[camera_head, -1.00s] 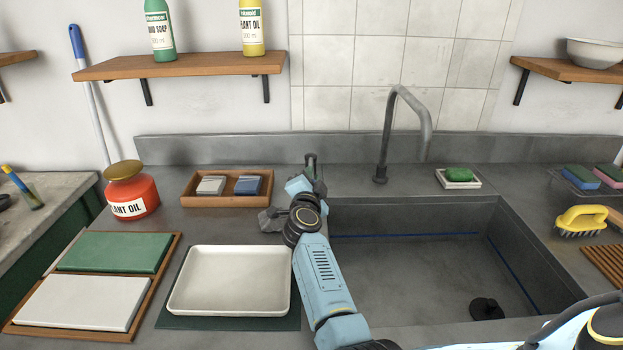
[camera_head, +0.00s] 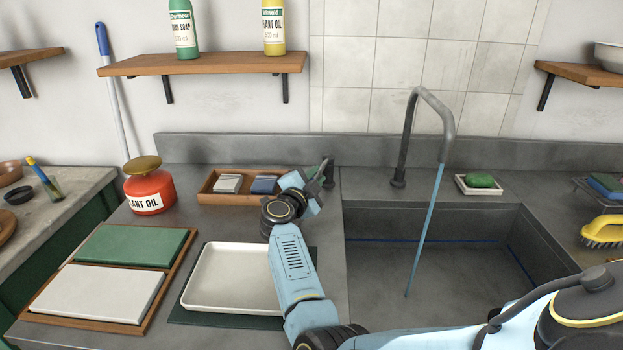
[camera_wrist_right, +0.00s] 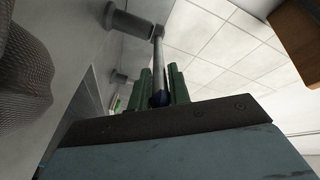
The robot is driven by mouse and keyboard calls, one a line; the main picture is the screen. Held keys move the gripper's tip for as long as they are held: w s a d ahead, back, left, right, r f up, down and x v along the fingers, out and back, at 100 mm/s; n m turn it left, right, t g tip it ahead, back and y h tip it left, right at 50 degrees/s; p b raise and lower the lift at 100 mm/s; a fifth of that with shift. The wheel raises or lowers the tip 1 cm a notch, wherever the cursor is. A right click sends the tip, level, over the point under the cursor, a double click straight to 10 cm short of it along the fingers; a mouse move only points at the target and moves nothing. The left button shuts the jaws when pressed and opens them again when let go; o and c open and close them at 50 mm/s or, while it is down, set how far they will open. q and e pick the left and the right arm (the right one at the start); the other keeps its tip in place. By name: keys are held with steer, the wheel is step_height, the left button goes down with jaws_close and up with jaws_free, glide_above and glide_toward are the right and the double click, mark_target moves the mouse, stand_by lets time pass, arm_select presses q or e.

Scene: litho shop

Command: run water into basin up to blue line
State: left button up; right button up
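The grey basin (camera_head: 375,285) is sunk in the counter, with a blue line (camera_head: 400,240) along its inner walls. A thin blue stream of water (camera_head: 426,228) falls from the curved spout (camera_head: 406,135) to the basin floor. I see no clear water level on the floor; my right arm hides the front right part. My right gripper (camera_head: 318,182) is at the tap lever (camera_head: 325,165), left of the spout. In the right wrist view, its green fingers (camera_wrist_right: 162,88) are close on both sides of the lever (camera_wrist_right: 160,62). My left gripper is out of view.
A white tray (camera_head: 205,298) lies on the counter beside my right forearm. A wooden box (camera_head: 215,197) with two blocks and a red plant oil can (camera_head: 150,186) stand behind it. Green soap (camera_head: 480,180) sits right of the spout, and a yellow brush (camera_head: 603,231) lies farther right.

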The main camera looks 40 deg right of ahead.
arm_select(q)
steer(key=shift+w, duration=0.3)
arm_select(e)
steer(key=shift+o, duration=1.4)
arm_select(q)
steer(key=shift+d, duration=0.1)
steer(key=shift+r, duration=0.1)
arm_select(e)
steer(key=shift+a, duration=0.1)
